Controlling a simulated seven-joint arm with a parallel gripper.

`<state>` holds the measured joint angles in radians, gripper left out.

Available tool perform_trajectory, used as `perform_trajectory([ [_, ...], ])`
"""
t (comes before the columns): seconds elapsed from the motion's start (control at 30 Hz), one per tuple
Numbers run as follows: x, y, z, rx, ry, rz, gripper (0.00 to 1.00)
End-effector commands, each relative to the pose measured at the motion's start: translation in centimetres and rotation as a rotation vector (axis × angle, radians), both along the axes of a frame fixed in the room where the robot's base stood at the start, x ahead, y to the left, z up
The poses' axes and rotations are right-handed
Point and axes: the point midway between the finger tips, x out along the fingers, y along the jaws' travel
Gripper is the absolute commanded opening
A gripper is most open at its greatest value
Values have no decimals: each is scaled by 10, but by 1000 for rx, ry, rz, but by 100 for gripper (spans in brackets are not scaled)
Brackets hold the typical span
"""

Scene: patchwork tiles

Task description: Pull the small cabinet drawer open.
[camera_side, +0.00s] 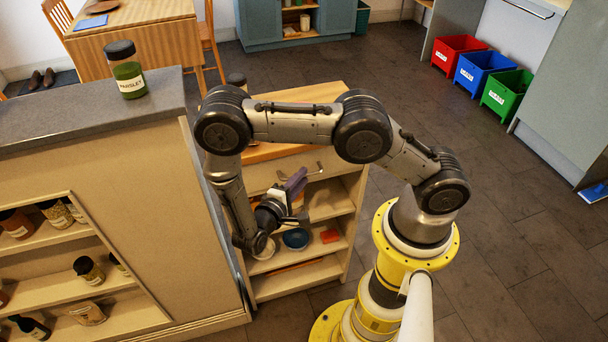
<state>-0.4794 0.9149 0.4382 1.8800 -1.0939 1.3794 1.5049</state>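The small cabinet (357,190) is pale wood with a drawer at the top and open shelves below. The drawer front (262,177) looks flush with the cabinet, as far as I can see past my arm. A metal handle (318,168) shows on it. My gripper (298,184) is in front of the cabinet, just below and left of the handle in the picture. I cannot tell whether it touches the handle or whether its fingers are apart. My arm hides part of the drawer front and the cabinet's top.
A blue bowl (296,239) and a red item (330,235) sit on the shelf below. A counter (60,120) with a parsley jar (126,70) stands close on the left. Red, blue and green bins (507,92) stand far right.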

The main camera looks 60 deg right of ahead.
Motion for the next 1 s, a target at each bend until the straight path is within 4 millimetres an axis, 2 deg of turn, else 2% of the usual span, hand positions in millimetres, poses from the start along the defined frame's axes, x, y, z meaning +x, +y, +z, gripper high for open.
perform_trajectory([
  [0.2,0,-19,-3,0,-1,-1,25],
  [0.53,0,-22,-3,0,-1,1,25],
  [0.67,0,-21,-3,0,-1,1,1],
  [1.0,0,-21,-3,0,-1,1,0],
])
